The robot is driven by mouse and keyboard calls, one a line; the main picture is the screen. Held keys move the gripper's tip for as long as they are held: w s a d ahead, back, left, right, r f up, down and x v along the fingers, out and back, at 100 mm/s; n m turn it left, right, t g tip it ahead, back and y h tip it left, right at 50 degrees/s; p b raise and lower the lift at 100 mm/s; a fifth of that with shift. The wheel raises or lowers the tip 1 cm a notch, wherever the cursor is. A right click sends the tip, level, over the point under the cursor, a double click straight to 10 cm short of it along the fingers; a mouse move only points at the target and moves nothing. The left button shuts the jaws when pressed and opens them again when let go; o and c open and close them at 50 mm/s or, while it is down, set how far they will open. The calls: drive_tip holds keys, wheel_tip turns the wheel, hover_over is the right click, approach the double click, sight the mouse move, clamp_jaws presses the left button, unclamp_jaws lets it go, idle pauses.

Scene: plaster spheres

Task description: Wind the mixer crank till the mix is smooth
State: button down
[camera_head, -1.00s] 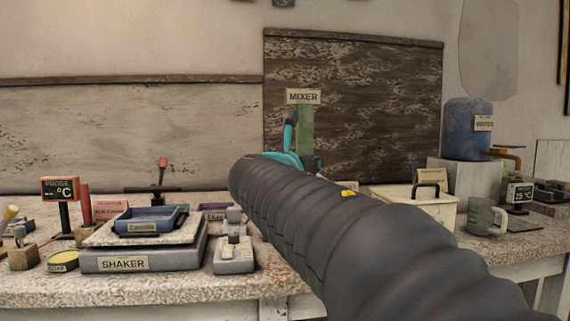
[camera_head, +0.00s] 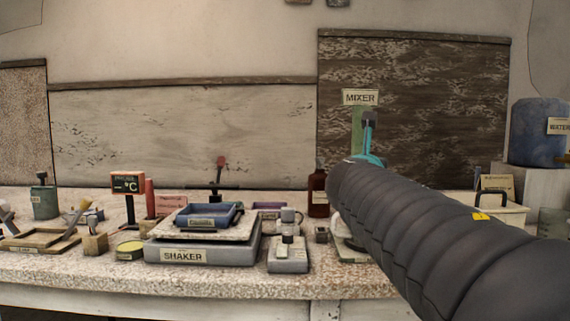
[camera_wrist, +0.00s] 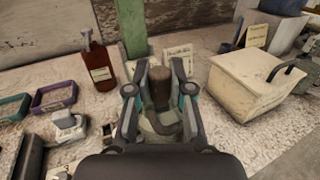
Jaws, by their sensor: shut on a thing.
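The mixer has a green post (camera_head: 357,128) with a MIXER sign (camera_head: 360,97) on it, at the back of the bench in the head view. My gripper (camera_head: 369,120) is in front of the post and slightly right of it, its teal part showing above my dark arm. In the wrist view my gripper (camera_wrist: 160,76) is shut on the brown crank handle (camera_wrist: 160,90), with a finger on each side. Below the handle is a pale grey-green part of the mixer (camera_wrist: 163,126), partly covered by the fingers. The mix itself is hidden from both views.
A dark red bottle (camera_head: 318,192) stands just left of the mixer. A cream lidded box (camera_wrist: 250,88) stands to its right. A shaker (camera_head: 205,246) with a blue tray, a small grey device (camera_head: 288,256) and a probe display (camera_head: 128,186) are further left.

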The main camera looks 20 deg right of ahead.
drive_tip(key=c, duration=1)
unclamp_jaws()
drive_tip(key=v, duration=1.2)
drive_tip(key=shift+r, duration=0.1)
